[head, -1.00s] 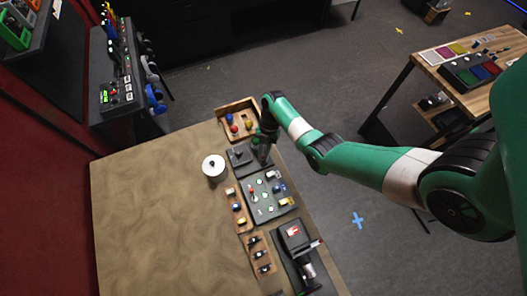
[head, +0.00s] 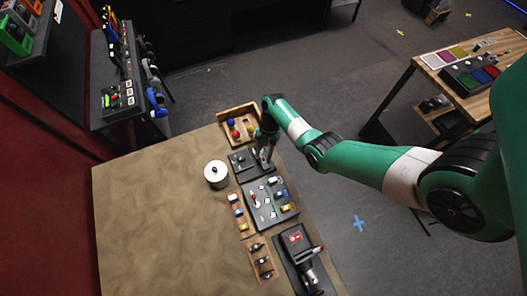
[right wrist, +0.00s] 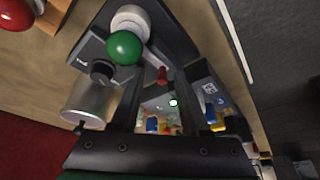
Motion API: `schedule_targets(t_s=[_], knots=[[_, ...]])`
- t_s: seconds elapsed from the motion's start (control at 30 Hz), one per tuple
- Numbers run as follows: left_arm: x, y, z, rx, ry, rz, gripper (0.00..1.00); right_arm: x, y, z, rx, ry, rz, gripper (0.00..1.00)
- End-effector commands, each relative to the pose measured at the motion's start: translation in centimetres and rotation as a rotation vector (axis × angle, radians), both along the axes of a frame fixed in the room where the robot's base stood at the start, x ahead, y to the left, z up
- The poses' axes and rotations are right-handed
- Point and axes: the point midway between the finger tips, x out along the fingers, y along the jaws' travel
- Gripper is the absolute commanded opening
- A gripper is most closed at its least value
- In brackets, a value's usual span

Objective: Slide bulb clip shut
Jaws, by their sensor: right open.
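A dark grey box (head: 241,161) sits near the table's right side, in front of the wooden tray. In the right wrist view its panel (right wrist: 92,50) carries a black knob (right wrist: 101,71) and a green ball (right wrist: 125,47) beside a white collar (right wrist: 131,20). I cannot tell which part is the bulb clip. My right gripper (head: 266,158) is low over the right part of this box. In the right wrist view its dark fingers (right wrist: 160,85) are apart, with a small red part (right wrist: 162,75) visible between them; contact is unclear. My left gripper is not in view.
A silver canister (head: 216,175) stands left of the box. A button panel (head: 262,220), a wooden strip of small blocks (head: 240,223) and a dark device with a lever (head: 291,240) lie nearer. A wooden tray (head: 222,116) is behind. The table's left side (head: 150,220) is clear.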

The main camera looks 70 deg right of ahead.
Motion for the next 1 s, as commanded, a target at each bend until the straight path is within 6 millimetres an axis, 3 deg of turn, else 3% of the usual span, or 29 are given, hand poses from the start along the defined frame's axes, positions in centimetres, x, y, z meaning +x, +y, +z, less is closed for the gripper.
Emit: schedule_targets(t_s=[0.17, 0.4, 0.6, 1.0], knots=[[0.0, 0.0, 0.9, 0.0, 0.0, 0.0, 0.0, 0.0, -0.8, 2.0, -0.002, -0.003, -0.001, 0.45], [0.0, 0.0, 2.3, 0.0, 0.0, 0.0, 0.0, -0.1, -3.0, 7.3, -0.004, -0.004, -0.002, 0.45], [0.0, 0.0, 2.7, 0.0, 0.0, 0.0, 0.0, -0.2, -4.2, 10.2, -0.002, -0.003, -0.001, 0.45], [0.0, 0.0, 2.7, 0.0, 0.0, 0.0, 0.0, -0.3, -4.4, 10.7, -0.001, -0.001, 0.0, 0.45]])
